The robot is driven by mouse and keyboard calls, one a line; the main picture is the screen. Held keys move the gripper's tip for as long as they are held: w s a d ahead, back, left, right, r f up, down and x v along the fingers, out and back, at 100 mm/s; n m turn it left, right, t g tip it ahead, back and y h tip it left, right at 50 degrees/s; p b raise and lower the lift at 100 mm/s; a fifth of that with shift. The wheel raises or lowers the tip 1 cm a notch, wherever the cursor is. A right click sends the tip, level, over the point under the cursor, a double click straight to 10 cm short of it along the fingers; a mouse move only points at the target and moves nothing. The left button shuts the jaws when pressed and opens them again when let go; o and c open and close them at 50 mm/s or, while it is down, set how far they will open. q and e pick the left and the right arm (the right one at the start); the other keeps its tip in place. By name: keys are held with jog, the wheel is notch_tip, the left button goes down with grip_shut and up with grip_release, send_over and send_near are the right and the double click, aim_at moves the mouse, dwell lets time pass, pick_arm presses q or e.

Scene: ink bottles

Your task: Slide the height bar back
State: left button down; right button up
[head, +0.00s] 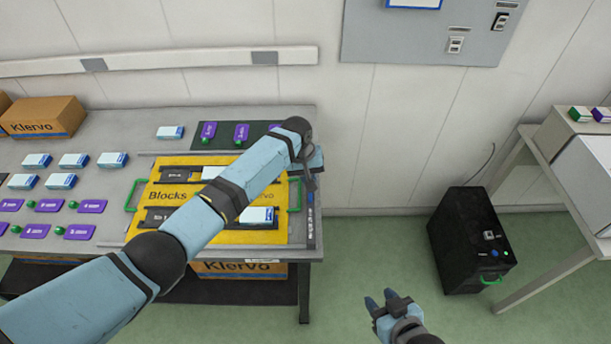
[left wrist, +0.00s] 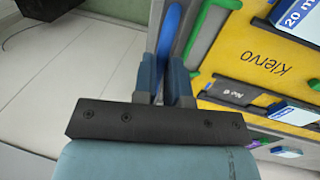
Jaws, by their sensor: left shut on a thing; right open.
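The height bar (head: 311,222) is a narrow dark strip along the table's right edge, beside the yellow Klervo tray. In the left wrist view, a blue strip (left wrist: 170,36), which appears to be part of the bar, runs between my left fingers. My left gripper (head: 311,180) is shut on it; it also shows in the left wrist view (left wrist: 165,80). My wrist hides most of the grip in the head view. My right gripper (head: 381,298) is open and empty, over the floor right of the table.
The yellow tray (head: 270,237) has green handles and holds dark slots with boxes. Several white-blue boxes and purple cards with bottles lie on the table's left. A cardboard box (head: 45,115) stands at back left. A black cabinet (head: 468,240) stands on the floor at right.

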pick_arm(q)
jog(key=shift+d+r, duration=0.1)
jog(key=shift+d, duration=0.1)
pick_arm(e)
jog(key=shift+f, duration=0.1)
pick_arm(q)
jog(key=c, duration=1.2)
grip_release()
jog(key=shift+d, duration=0.1)
jog(key=shift+o, duration=0.2)
pick_arm(e)
jog(key=shift+d+f, duration=0.2)
jog(key=shift+d, duration=0.1)
pick_arm(q)
jog(key=shift+r, duration=0.1)
notch_tip(320, 180, up, 13)
jog(key=a, duration=0.2)
jog(key=shift+a+b, duration=0.35)
jog(key=shift+b, duration=0.05)
pick_arm(e)
jog(key=shift+a+f, duration=0.25)
jog(key=shift+f, duration=0.05)
pick_arm(q)
jog(key=shift+w, duration=0.1)
